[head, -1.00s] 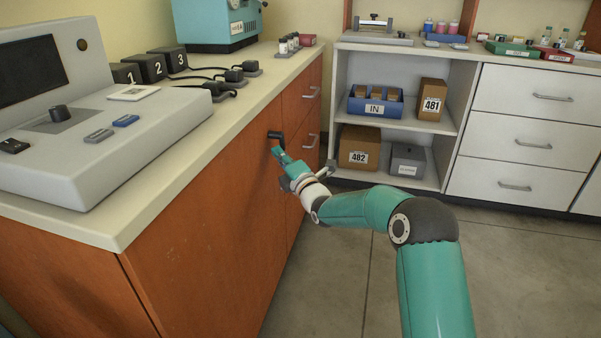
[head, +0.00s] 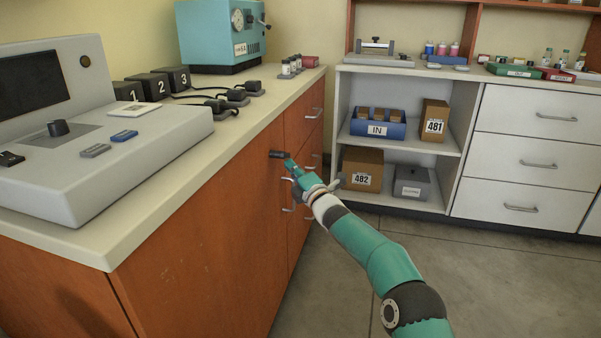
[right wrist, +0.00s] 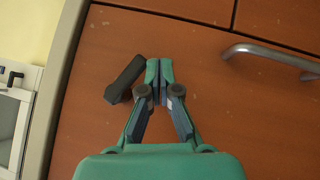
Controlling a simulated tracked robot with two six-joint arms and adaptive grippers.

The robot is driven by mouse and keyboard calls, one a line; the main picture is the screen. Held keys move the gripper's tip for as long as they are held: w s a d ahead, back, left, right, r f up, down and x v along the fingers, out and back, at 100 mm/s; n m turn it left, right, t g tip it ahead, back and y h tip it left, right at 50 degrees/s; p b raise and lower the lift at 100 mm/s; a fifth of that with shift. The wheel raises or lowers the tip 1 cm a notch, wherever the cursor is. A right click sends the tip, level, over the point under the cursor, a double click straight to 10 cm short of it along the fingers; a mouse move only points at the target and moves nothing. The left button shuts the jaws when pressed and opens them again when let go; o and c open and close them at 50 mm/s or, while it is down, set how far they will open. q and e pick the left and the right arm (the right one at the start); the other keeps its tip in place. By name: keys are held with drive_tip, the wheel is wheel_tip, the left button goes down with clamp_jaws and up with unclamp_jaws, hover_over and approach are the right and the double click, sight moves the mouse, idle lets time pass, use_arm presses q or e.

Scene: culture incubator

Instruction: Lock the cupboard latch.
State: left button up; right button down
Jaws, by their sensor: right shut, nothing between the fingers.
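The black cupboard latch (head: 277,154) sits on the orange cupboard front, below the countertop edge. In the right wrist view the latch (right wrist: 124,80) is a dark bar lying at a slant, just left of my fingertips. My right gripper (head: 289,163) is shut and empty at the latch's right end in the head view. In the right wrist view its fingertips (right wrist: 160,72) are together beside the latch's upper end; I cannot tell whether they touch it. My left gripper is out of view.
A metal handle (right wrist: 270,55) is on the cupboard front right of the fingers in the wrist view. The countertop (head: 160,180) overhangs above, carrying a grey console (head: 110,150). White shelves (head: 440,180) stand at the back. The floor (head: 500,270) at right is clear.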

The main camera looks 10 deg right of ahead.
drive_tip(key=shift+w+d+r+n+t+y, duration=0.1)
drive_tip(key=shift+w+r+n+t+y, duration=0.25)
drive_tip(key=shift+n, duration=0.25)
drive_tip(key=shift+f, duration=0.15)
drive_tip(key=s+d+f+b, duration=0.4)
drive_tip(key=s+d+f, duration=0.1)
drive_tip(key=f, duration=0.5)
drive_tip(key=shift+s+f+b, duration=0.3)
drive_tip(key=shift+f, duration=0.1)
drive_tip(key=shift+d+r, duration=0.1)
